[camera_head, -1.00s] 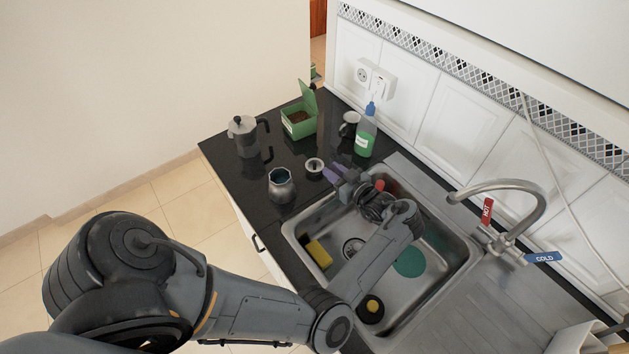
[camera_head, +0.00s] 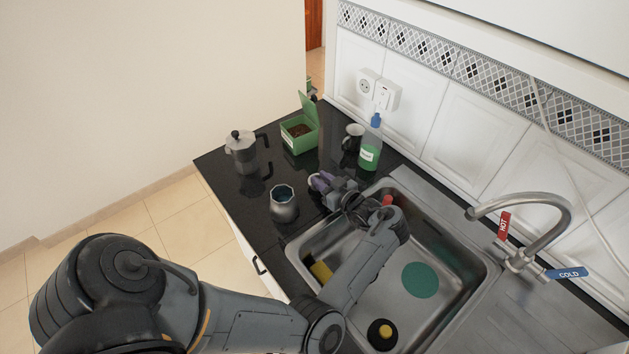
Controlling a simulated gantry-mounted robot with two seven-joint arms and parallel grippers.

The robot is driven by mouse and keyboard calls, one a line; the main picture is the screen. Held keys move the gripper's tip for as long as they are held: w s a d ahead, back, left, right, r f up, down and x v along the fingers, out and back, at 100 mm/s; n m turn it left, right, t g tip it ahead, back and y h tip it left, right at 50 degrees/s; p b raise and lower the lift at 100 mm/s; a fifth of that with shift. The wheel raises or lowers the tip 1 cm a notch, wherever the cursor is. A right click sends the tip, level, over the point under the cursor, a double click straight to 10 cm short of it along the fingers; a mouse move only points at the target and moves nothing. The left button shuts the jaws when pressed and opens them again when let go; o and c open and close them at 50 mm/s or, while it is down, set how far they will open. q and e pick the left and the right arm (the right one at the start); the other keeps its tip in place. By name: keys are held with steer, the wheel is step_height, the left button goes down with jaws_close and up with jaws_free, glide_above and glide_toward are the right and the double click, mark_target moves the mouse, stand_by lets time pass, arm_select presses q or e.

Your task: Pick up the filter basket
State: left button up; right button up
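My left gripper (camera_head: 322,182), with purple fingers, is over the black counter between the open pot base and the sink's far-left corner. The small round metal filter basket is not visible now; the gripper covers the part of the counter where it showed earlier. I cannot tell whether the fingers touch it or how far apart they are. The metal pot base (camera_head: 283,204), open at the top, stands just left of the gripper. My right gripper is out of view.
A moka pot (camera_head: 242,152), a green open box of brown grounds (camera_head: 300,132), a dark mug (camera_head: 352,138) and a green soap bottle (camera_head: 370,152) stand behind. The sink (camera_head: 452,292) holds a yellow sponge (camera_head: 321,271). A tap (camera_head: 545,205) arches at right.

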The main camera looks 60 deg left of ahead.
arm_select(q)
steer(key=shift+d, duration=0.15)
steer(key=shift+c, duration=0.4)
jaws_close()
